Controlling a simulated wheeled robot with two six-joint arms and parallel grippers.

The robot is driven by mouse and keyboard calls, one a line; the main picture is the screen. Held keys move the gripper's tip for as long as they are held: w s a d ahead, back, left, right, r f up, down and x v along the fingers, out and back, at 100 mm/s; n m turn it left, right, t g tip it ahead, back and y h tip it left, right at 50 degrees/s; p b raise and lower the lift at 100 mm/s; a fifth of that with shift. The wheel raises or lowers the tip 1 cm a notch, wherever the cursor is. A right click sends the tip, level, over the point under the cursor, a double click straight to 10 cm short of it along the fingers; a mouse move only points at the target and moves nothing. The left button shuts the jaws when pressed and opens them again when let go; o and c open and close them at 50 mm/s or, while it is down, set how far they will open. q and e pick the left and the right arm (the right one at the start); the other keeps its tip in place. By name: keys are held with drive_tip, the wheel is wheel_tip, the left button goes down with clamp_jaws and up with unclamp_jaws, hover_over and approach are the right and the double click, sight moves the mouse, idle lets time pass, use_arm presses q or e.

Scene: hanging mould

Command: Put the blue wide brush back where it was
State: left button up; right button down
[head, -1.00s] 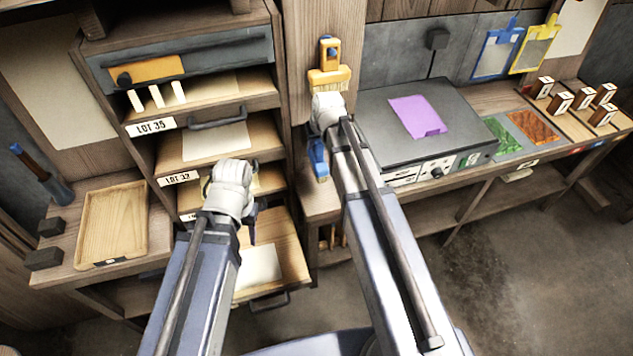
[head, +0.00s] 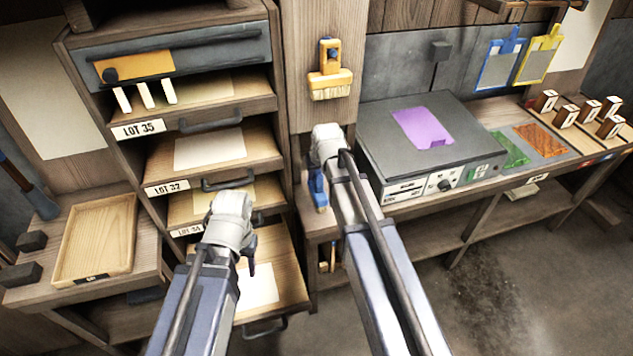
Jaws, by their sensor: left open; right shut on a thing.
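The blue brush (head: 317,188) hangs from my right gripper (head: 316,168), its pale bristle end pointing down. That gripper is shut on it, and its fingertips are mostly hidden behind my wrist. The brush is in front of the lower part of the wooden post, below the yellow wide brush. The yellow wide brush (head: 329,78) hangs on the post (head: 348,30), bristles down. My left gripper (head: 250,262) is open, in front of the drawer cabinet and over the pulled-out bottom drawer; its fingers are partly hidden by my wrist.
A grey machine (head: 425,135) with a purple sheet stands on the bench right of the post. A wooden tray (head: 130,250) lies on the left bench. The open bottom drawer (head: 290,262) juts out near my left arm. Small boxes (head: 566,112) stand far right.

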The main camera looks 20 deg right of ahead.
sight(321, 196)
use_arm(q)
drive_tip(key=shift+f, duration=0.7)
use_arm(e)
drive_tip(key=shift+f, duration=0.65)
drive_tip(key=shift+f+b, duration=0.25)
drive_tip(key=shift+b, duration=0.15)
use_arm(q)
drive_tip(key=shift+f, duration=0.1)
use_arm(e)
drive_tip(key=c, duration=0.6)
unclamp_jaws()
drive_tip(key=shift+r, duration=0.1)
drive_tip(key=shift+p+v, duration=0.8)
drive_tip(key=shift+p, duration=0.05)
drive_tip(key=p+v, duration=1)
drive_tip(key=v, duration=0.1)
use_arm(q)
wheel_tip(321, 196, up, 11)
use_arm(e)
drive_tip(key=s+a+f+n+g, duration=0.1)
drive_tip(key=s+a+g, duration=0.1)
drive_tip(key=s+a, duration=0.4)
drive_tip(key=s+a+n+g+h, duration=0.1)
drive_tip(key=s+a+n+g, duration=0.1)
drive_tip(key=s+a, duration=0.5)
drive_tip(key=s+g, duration=0.1)
drive_tip(key=s, duration=0.5)
drive_tip(key=shift+s+a+f+h, duration=0.3)
drive_tip(key=shift+s+f, duration=0.05)
drive_tip(key=shift+f, duration=0.05)
